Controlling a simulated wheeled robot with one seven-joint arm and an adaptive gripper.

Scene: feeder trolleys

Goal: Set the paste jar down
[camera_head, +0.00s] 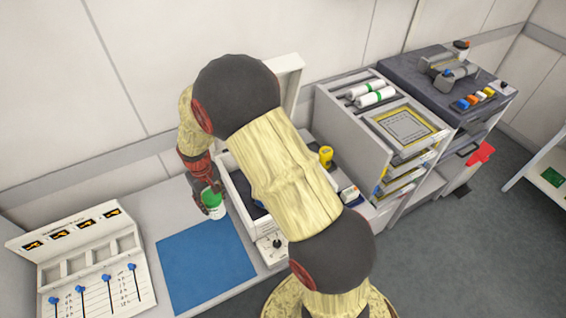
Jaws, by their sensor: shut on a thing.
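The paste jar (217,211) is white with a green lid. It is upright, near the top right corner of the blue mat (200,263). My gripper (211,197) comes down from above and is shut on the jar around its upper part. The fingers hide part of the lid and side. I cannot tell whether the jar's base touches the surface or hangs just above it.
A slotted panel with blue-topped pins (86,262) stands left of the mat. Right of the jar is an open white machine (238,205), partly hidden by my arm, with a yellow item (326,156) in it. A rack (340,130) with white rolls stands further right. The mat is bare.

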